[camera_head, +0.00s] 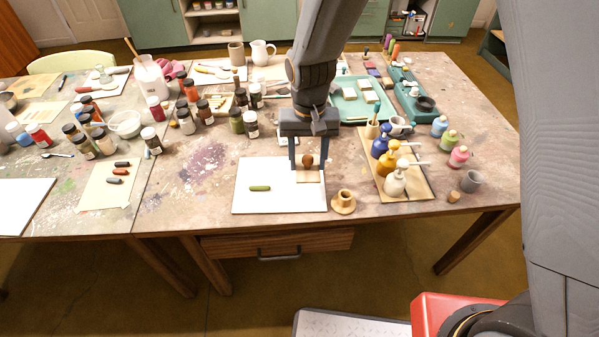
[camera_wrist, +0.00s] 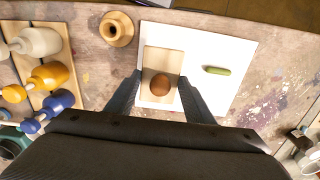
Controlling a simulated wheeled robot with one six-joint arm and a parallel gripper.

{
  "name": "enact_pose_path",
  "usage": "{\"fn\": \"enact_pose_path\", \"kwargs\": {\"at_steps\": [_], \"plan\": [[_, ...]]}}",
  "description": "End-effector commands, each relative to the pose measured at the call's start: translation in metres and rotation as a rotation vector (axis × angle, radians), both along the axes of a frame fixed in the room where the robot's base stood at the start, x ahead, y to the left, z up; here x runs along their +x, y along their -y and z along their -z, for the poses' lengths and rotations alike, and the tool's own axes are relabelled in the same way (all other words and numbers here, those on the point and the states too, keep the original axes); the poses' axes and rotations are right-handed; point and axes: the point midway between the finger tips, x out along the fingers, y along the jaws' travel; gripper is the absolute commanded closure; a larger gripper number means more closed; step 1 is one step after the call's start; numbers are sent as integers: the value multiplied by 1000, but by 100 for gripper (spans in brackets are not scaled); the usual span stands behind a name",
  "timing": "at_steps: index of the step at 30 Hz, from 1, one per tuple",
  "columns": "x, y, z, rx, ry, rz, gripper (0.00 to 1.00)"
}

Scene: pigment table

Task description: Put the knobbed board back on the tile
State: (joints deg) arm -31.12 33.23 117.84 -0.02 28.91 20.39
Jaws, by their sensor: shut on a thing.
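The knobbed board (camera_head: 308,177) is a small pale wooden rectangle with a round brown knob. My gripper (camera_head: 308,167) points down with one finger on each side of the board, shut on it. In the wrist view the board (camera_wrist: 162,58) sits between the fingertips (camera_wrist: 160,82), with the knob nearer my gripper. The board is over the right part of a flat white square tile (camera_head: 250,200), which also shows in the wrist view (camera_wrist: 225,50). I cannot tell whether the board touches the tile. A green stick (camera_head: 260,188) lies on the tile, left of the board.
A wooden cup-shaped piece (camera_head: 343,202) stands close to the tile's right edge. Further right, blue, yellow and white pump bottles stand on a wooden board (camera_head: 420,188). Dark paint bottles (camera_head: 250,124) stand behind.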

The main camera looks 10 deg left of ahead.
Motion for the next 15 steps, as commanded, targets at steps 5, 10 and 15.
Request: {"fn": "enact_pose_path", "kwargs": {"at_steps": [5, 10, 15], "plan": [[0, 0, 22, 0, 0, 0, 66], [0, 1, 34, 0, -1, 2, 66], [0, 2, 57, -1, -2, 3, 66]]}}
